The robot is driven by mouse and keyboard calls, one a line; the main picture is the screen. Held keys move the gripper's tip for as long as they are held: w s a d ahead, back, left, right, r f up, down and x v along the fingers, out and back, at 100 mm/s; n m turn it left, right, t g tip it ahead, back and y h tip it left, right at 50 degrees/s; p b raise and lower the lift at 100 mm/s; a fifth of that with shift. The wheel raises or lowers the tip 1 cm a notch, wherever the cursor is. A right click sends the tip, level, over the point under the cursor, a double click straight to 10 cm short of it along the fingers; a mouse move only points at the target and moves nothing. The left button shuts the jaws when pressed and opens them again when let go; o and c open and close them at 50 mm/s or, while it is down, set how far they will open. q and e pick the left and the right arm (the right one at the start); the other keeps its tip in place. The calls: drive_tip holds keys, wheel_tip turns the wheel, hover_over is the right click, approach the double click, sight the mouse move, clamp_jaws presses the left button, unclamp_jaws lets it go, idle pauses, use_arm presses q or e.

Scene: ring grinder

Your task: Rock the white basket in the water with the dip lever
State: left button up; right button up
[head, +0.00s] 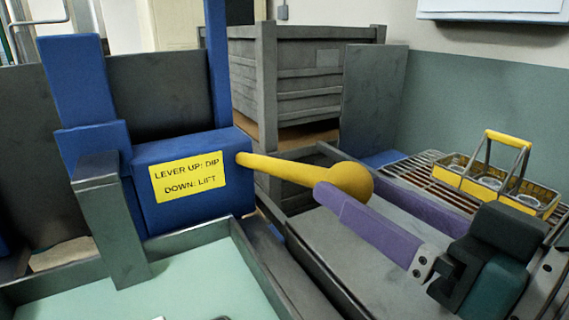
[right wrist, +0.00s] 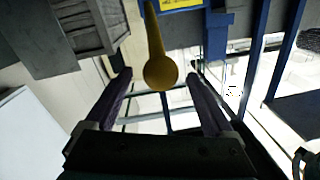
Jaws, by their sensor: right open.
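The yellow dip lever (head: 285,168) sticks out to the right from a blue housing (head: 190,215), slanting slightly down in the head view to a round knob. A sign on the housing reads "LEVER UP: DIP, DOWN: LIFT". My right gripper (head: 345,176) is open, with one purple finger on each side of the knob. In the right wrist view the lever knob (right wrist: 160,73) shows between the fingertips with gaps on both sides. Pale green water (head: 200,285) fills the tank at lower left. The white basket is not clearly seen; only small bits show at the bottom edge. My left gripper is out of view.
A grey post (head: 112,225) stands at the tank's wall. A yellow-handled carrier (head: 500,180) with several cups sits on a wire rack at right. A grey slatted crate (head: 300,75) stands behind the lever. A grey panel (head: 372,100) rises beside it.

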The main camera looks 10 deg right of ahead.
sight(327, 170)
drive_tip(key=x, duration=0.6)
drive_tip(key=shift+c, duration=0.4)
drive_tip(key=shift+s, duration=0.1)
clamp_jaws()
idle(0.4)
